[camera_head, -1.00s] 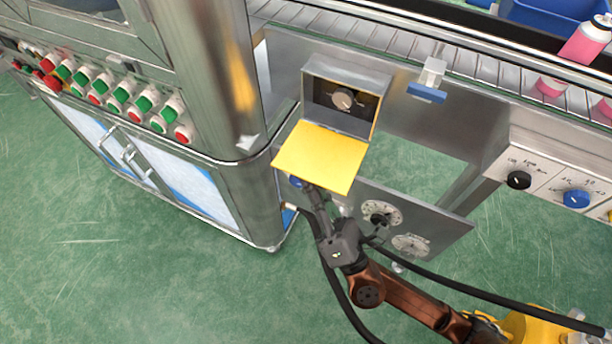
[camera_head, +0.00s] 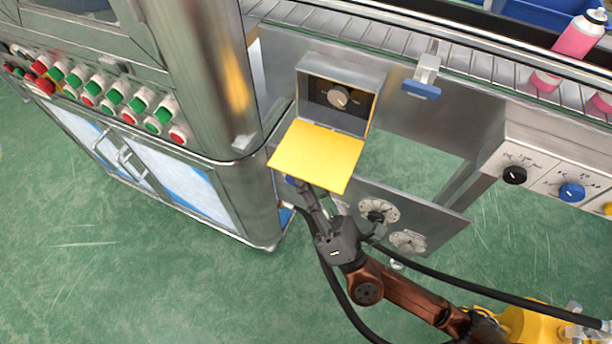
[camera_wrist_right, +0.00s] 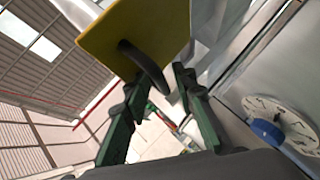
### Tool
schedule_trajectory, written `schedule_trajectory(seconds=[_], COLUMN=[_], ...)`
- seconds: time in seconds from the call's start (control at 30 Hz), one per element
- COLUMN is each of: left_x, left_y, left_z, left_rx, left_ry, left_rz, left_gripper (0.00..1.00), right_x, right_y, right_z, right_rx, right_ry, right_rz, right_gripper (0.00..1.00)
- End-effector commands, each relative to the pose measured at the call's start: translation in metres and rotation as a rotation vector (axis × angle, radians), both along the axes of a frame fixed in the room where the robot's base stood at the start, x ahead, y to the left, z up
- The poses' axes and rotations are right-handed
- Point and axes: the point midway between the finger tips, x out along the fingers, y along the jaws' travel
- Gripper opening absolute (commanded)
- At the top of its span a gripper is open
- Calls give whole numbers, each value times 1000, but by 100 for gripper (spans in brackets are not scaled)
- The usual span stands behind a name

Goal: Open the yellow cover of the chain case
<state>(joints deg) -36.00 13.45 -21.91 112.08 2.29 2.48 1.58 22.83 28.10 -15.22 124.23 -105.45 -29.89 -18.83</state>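The chain case (camera_head: 350,70) is a grey metal box on the machine's side in the head view, with a dark knob (camera_head: 339,97) inside. Its yellow cover (camera_head: 318,157) is open, swung down and sticking outward from the lower edge. My right gripper (camera_head: 304,187) is just below the cover's outer edge. In the right wrist view the cover (camera_wrist_right: 140,30) is seen from its outer side, with a dark curved handle (camera_wrist_right: 145,65). The gripper's fingers (camera_wrist_right: 158,85) are apart, with the handle between or just beyond their tips; contact cannot be told. My left gripper is out of view.
A panel with dials (camera_head: 379,212) is close to the right of my gripper. A cabinet with red and green buttons (camera_head: 135,100) stands left. A conveyor (camera_head: 390,40) with pink cans (camera_head: 578,37) runs behind. Open green floor (camera_head: 180,290) lies in front.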

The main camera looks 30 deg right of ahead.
Motion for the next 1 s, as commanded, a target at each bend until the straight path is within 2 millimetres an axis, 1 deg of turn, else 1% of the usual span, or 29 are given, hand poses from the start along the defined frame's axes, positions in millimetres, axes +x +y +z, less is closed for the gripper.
schedule_trajectory(seconds=[0.17,0.4,0.6,0.8,1.0], left_x=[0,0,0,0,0], left_y=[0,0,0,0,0], left_z=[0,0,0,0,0], left_rx=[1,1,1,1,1], left_ry=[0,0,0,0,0], left_rz=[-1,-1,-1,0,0], left_gripper=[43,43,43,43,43], right_x=[-18,-59,-85,-96,-97], right_y=[-2,-7,-10,-11,-11], right_z=[-14,-44,-62,-69,-69], right_rx=[-4,-4,-2,-1,0], right_ry=[3,5,3,2,1], right_rz=[0,1,0,1,0], right_gripper=[25,25,25,25,25])
